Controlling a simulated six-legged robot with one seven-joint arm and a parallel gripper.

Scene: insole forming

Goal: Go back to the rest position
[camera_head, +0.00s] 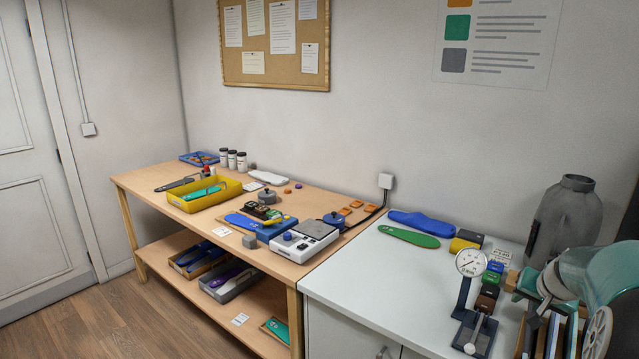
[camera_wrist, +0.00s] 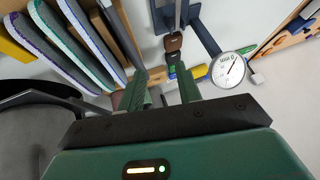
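My gripper (camera_wrist: 161,80) shows in the wrist view with its two green fingers apart and nothing between them. Beyond the fingertips, small dark brown and green blocks (camera_wrist: 173,42) lie in a row on the white bench. My teal and grey arm fills the right edge of the head view, over the white bench top (camera_head: 365,270). I cannot make out the fingertips clearly there.
A dial gauge on a stand (camera_head: 471,262) is close to my arm and also shows in the wrist view (camera_wrist: 228,69). Upright insoles (camera_wrist: 88,35) stand in a rack nearby. The wooden bench (camera_head: 150,185) is at left.

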